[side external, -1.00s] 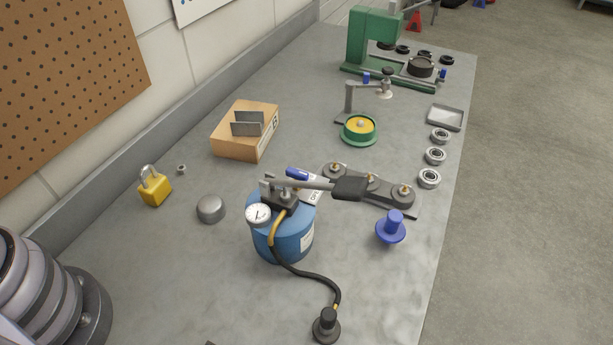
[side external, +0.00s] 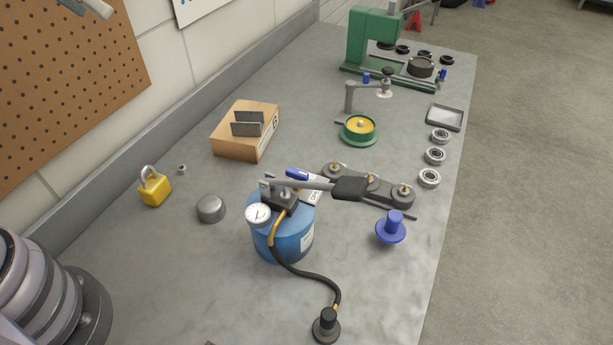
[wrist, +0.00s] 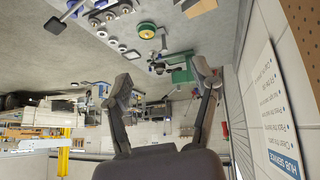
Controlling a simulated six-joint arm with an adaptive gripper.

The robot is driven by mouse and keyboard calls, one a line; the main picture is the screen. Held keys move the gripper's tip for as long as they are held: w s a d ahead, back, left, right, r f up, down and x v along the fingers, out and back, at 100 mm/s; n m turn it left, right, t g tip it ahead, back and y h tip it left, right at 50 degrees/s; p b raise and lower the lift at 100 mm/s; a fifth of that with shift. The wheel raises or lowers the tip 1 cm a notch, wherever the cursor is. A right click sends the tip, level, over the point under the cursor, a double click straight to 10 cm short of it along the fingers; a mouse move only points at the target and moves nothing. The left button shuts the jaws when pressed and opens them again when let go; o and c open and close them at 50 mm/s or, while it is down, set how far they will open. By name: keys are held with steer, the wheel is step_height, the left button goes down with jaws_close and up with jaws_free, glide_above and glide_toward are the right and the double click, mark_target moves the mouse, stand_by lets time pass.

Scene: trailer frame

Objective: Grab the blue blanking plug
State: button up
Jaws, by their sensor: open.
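The blue blanking plug (side external: 391,229) stands on the grey bench near its right edge in the side view. It has a wide round flange below and a narrower upright knob on top. Nothing touches it. My gripper (wrist: 163,75) shows in the wrist view with its two dark fingers spread wide and nothing between them. It is high up beside the wall, well away from the plug. I cannot pick out the plug with certainty in the wrist view.
A blue pump (side external: 283,232) with gauge, lever and black hose stands left of the plug. A dark block (side external: 369,187) lies just behind it, and bearings (side external: 430,178) line the right edge. A yellow padlock (side external: 154,188) and wooden block (side external: 240,140) stand left. Bench in front of the plug is clear.

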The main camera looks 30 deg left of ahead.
steer(key=w+d+f+m+h, duration=0.1)
steer(key=w+d+f, duration=0.3)
steer(key=d, duration=0.5)
steer(key=w+d+f+t+h, duration=0.1)
steer(key=w+d+f+h, duration=0.15)
steer(key=w+d, duration=0.45)
steer(key=w+d+f+m, duration=0.1)
steer(key=w+d+f, duration=0.25)
steer(key=d, duration=0.75)
steer(key=s+d+f+m+h, duration=0.15)
steer(key=s+d+f, duration=0.25)
steer(key=d+f, duration=0.95)
steer(key=t, duration=0.4)
glide_toward(388, 224)
steer(key=shift+m+y, duration=0.25)
steer(key=shift+y, duration=0.05)
steer(key=x, duration=0.4)
steer(key=d+r+x, duration=0.1)
steer(key=x, duration=0.1)
steer(key=shift+w+d+f, duration=0.1)
steer(key=shift+d+f, duration=0.05)
steer(key=shift+a+f+x, duration=0.15)
steer(key=shift+x, duration=1.15)
steer(key=shift+a+f+x, duration=0.15)
steer(key=shift+a+x, duration=0.05)
steer(key=shift+x, duration=1.05)
steer(key=shift+d, duration=0.1)
jaws_close()
